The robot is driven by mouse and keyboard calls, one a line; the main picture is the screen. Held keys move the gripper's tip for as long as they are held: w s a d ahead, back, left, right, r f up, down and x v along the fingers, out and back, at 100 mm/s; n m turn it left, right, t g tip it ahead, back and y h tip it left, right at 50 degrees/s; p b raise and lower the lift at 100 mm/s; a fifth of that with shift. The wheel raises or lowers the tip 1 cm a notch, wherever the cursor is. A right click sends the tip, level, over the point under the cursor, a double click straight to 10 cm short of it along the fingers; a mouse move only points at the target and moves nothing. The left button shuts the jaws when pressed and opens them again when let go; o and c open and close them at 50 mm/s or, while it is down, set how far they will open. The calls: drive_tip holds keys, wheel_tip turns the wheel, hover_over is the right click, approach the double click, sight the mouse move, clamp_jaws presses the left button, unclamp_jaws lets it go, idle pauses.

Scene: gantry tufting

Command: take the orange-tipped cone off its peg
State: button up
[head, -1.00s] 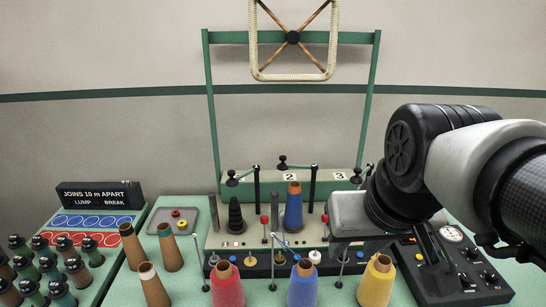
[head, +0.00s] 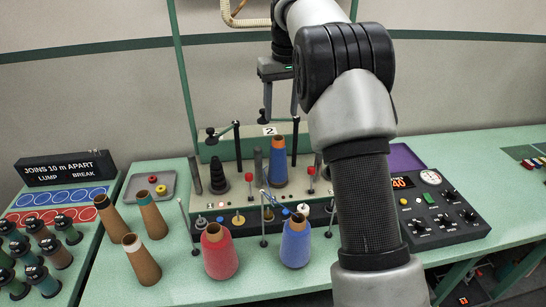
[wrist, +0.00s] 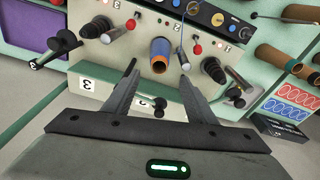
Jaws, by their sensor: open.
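My gripper (head: 281,112) hangs above and behind the cone in the head view, fingers pointing down. In the wrist view my gripper (wrist: 158,70) is open with nothing between its fingers, apart from the cone.
Black tapered holders (head: 220,178), thin posts and red-knobbed levers (head: 311,172) stand close beside the cone. A red cone (head: 220,252) and another blue cone (head: 295,243) stand in front. Brown cones (head: 142,262) stand at left; a control box (head: 438,212) is at right.

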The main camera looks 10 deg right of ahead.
sight(279, 139)
drive_tip(key=f, duration=0.4)
drive_tip(key=w+f, duration=0.1)
drive_tip(key=f, duration=0.6)
drive_tip(key=shift+w+a+f, duration=0.1)
drive_tip(key=shift+w+f, duration=0.15)
drive_tip(key=shift+f, duration=0.1)
drive_tip(key=shift+w+a+f+p, duration=0.15)
drive_tip(key=shift+w+f, duration=0.15)
drive_tip(key=shift+f, duration=1.1)
drive_tip(key=shift+w+f+p, duration=0.15)
drive_tip(key=shift+w+f, duration=0.1)
drive_tip(key=shift+f, duration=1.15)
drive_tip(key=c, duration=1)
drive_tip(key=shift+r, duration=0.15)
